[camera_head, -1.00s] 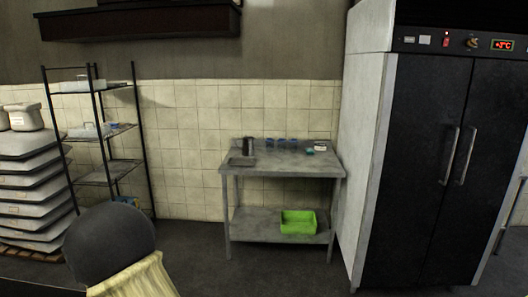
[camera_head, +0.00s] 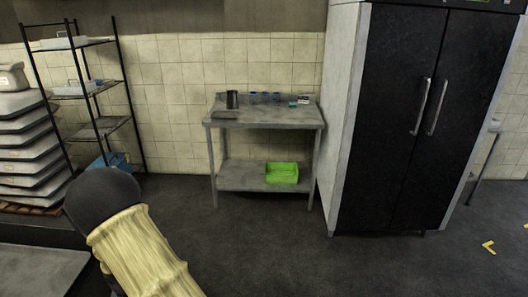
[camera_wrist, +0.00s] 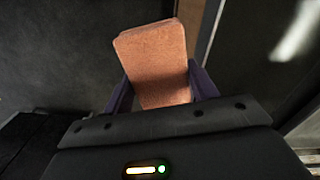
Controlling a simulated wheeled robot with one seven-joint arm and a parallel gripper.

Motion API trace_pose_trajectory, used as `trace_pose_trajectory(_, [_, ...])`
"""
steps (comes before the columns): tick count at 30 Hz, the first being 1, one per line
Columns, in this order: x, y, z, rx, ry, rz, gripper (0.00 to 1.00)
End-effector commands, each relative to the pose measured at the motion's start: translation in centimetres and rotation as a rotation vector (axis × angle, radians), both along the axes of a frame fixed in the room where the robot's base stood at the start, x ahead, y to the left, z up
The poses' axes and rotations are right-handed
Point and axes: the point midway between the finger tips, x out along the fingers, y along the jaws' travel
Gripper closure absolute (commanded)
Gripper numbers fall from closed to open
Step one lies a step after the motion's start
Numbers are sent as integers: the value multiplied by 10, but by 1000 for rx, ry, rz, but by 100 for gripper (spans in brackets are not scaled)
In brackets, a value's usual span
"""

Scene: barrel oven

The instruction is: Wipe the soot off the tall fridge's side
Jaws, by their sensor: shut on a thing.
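The tall fridge (camera_head: 405,120) stands at the right in the head view, with black double doors and long handles. Its pale grey left side (camera_head: 343,115) faces the table and shows at a steep angle. The side looks mottled, but I cannot make out a distinct soot patch. My gripper (camera_wrist: 161,88) is shut on an orange-brown sponge (camera_wrist: 152,52), which sticks out beyond the fingers in the wrist view. The gripper and sponge do not show in the head view. The sponge is apart from the fridge.
A steel table (camera_head: 265,118) stands left of the fridge, with a dark jug (camera_head: 232,99) and small blue items on top and a green bin (camera_head: 282,173) below. A black wire rack (camera_head: 100,130) and stacked trays (camera_head: 25,135) are at left. The floor (camera_head: 300,255) in front is clear.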

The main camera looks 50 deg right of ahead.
Motion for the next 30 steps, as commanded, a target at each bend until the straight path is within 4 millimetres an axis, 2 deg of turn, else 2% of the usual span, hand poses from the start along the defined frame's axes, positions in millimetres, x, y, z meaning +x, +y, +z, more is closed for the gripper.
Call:
trace_pose_trajectory(8, [-6,0,-53,-3,8,129,60])
trace_pose_trajectory(11, [-9,0,-79,-2,9,194,60])
trace_pose_trajectory(18, [-21,2,-160,4,11,405,60])
trace_pose_trajectory(24, [-32,3,-219,8,8,558,60])
trace_pose_trajectory(27, [-37,4,-240,11,5,622,60])
trace_pose_trajectory(30, [-37,5,-242,12,1,648,60])
